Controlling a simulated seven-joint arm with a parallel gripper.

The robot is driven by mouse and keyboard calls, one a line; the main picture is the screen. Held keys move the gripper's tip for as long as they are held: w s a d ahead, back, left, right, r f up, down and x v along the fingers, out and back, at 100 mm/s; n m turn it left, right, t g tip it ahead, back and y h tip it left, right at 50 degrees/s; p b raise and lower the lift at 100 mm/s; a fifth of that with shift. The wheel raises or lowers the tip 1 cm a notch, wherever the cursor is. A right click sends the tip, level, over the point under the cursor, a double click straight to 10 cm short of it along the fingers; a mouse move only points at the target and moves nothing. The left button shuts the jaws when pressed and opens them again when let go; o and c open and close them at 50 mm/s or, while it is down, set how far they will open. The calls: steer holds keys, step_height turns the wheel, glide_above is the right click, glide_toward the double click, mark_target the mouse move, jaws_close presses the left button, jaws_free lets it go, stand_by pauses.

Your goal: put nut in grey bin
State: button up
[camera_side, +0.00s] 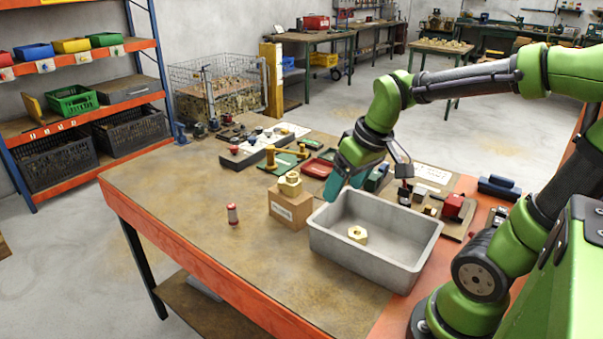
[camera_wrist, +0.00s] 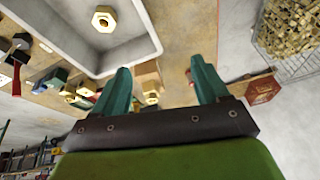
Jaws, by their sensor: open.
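A brass hex nut (camera_side: 357,234) lies on the floor of the grey bin (camera_side: 428,245), apart from its walls. The nut (camera_wrist: 104,19) and the grey bin (camera_wrist: 140,50) also show at the upper left of the wrist view. My gripper (camera_side: 342,190) is behind the bin's far left side in the side view, above the table. In the wrist view its teal fingers (camera_wrist: 160,68) are spread apart with nothing held between them. The nut is clear of the fingers.
A small cardboard box (camera_side: 291,209) stands left of the bin with brass fittings (camera_side: 290,184) on top. A red-and-white cylinder (camera_side: 233,214) stands farther left. Trays and tools crowd the table behind. The table's front left is clear.

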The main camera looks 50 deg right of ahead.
steer(key=s+a+r+m+t+y, duration=0.1)
steer(key=s+a+r+t, duration=0.2)
steer(key=a, duration=0.4)
steer(key=shift+s+a+r+m+y, duration=0.15)
steer(key=shift+s+r+m+y, duration=0.1)
steer(key=shift+s+m+y, duration=0.15)
